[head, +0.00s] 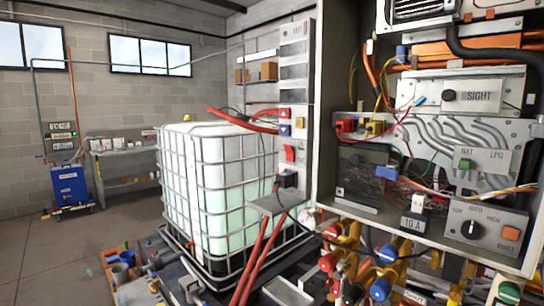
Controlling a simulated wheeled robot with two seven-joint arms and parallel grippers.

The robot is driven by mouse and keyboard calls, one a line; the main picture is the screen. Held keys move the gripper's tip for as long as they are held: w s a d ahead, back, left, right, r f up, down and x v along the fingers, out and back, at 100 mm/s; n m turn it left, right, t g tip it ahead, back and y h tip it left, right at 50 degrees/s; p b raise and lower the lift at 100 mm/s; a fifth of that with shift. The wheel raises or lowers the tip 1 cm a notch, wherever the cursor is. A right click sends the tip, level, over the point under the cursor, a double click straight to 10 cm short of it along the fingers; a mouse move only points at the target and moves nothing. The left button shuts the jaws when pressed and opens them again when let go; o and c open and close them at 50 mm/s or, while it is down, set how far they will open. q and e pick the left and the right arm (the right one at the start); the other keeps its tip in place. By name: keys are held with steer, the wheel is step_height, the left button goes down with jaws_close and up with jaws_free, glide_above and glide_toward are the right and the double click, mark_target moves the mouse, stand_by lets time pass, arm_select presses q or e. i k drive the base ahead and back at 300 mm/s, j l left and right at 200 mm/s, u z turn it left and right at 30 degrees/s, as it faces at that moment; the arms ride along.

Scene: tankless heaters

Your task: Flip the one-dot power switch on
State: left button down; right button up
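I cannot make out dot marks on any switch, so I cannot tell which one is the one-dot power switch. A black knob (449,95) sits beside the SIGHT label. Neither of my grippers shows.
A caged white liquid tank (215,190) stands left of the cabinet. Red hoses (262,255) hang below the narrow panel. Several pipes and coloured valves (380,285) crowd the space under the cabinet. A blue unit (69,186) stands far left. Floor (50,255) is open there.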

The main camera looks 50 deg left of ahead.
mark_target(290, 152)
steer(key=u, duration=1.3)
